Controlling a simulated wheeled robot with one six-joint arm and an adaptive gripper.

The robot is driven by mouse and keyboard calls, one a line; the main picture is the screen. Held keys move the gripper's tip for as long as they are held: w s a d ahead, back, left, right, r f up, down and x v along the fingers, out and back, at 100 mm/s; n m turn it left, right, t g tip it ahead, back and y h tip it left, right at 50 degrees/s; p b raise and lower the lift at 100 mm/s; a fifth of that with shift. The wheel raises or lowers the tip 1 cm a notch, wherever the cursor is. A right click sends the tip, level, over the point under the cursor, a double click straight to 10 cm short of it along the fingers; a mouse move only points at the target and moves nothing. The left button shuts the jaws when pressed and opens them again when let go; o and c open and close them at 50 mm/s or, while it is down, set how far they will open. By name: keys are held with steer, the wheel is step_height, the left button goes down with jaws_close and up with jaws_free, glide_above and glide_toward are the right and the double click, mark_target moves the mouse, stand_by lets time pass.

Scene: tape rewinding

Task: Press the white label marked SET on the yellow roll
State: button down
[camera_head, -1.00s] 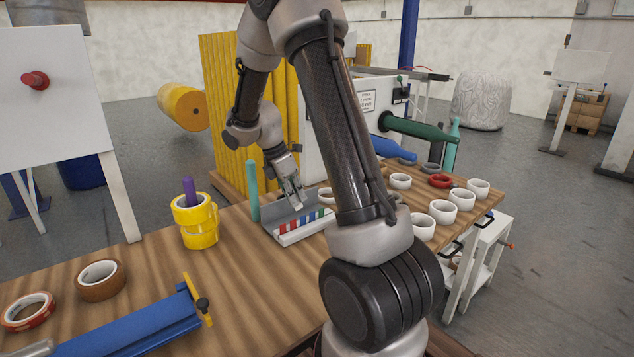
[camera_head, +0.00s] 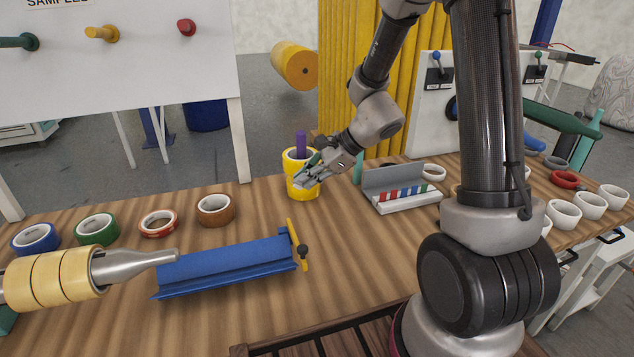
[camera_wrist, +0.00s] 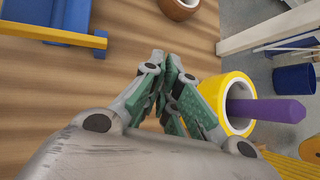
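Yellow rolls (camera_head: 302,190) are stacked upright on the wooden table around a purple post (camera_head: 301,145). The yellow roll (camera_wrist: 212,96) with the purple post (camera_wrist: 268,110) also shows at the right of the wrist view. My gripper (camera_head: 306,182) is in front of the stack in the head view; I cannot tell whether it touches it. In the wrist view my gripper's (camera_wrist: 173,66) green-padded fingers come together at their tips, left of the roll. I see nothing clearly between them. No white label marked SET is readable in either view.
A grey tray (camera_head: 392,178) with coloured stripes is right of the stack. A blue trough (camera_head: 225,268) with a yellow end bar (camera_head: 298,245) lies in front. A brown tape roll (camera_head: 215,210) and other tape rolls lie left. The table between the trough and tray is clear.

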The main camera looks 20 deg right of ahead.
steer(key=shift+w+d+r+m+t+h, duration=0.1)
steer(key=shift+w+m+t+h, duration=0.15)
steer(key=shift+m+t, duration=0.55)
steer(key=shift+w+d+f+m+t+h, duration=0.1)
steer(key=shift+w+m+t+h, duration=0.15)
steer(key=shift+m+t, duration=0.6)
steer(key=shift+w+d+r+m+t+h, duration=0.1)
steer(key=shift+w+m+t+h, duration=0.15)
steer(key=shift+m+t, duration=0.55)
steer(key=shift+w, duration=0.2)
steer(key=shift+w+d, duration=0.2)
steer(key=shift+w, duration=0.45)
steer(key=shift+w+d, duration=0.25)
steer(key=shift+w, duration=0.4)
steer(key=shift+w+d, duration=0.2)
steer(key=shift+w, duration=0.45)
steer(key=shift+w+d+r, duration=0.1)
steer(key=shift+w+d, duration=0.2)
steer(key=shift+w, duration=0.55)
steer(key=shift+w+d, duration=0.25)
steer(key=shift+w, duration=0.55)
steer(key=c, duration=1.6)
jaws_free()
steer(key=shift+o, duration=0.2)
steer(key=v, duration=1.2)
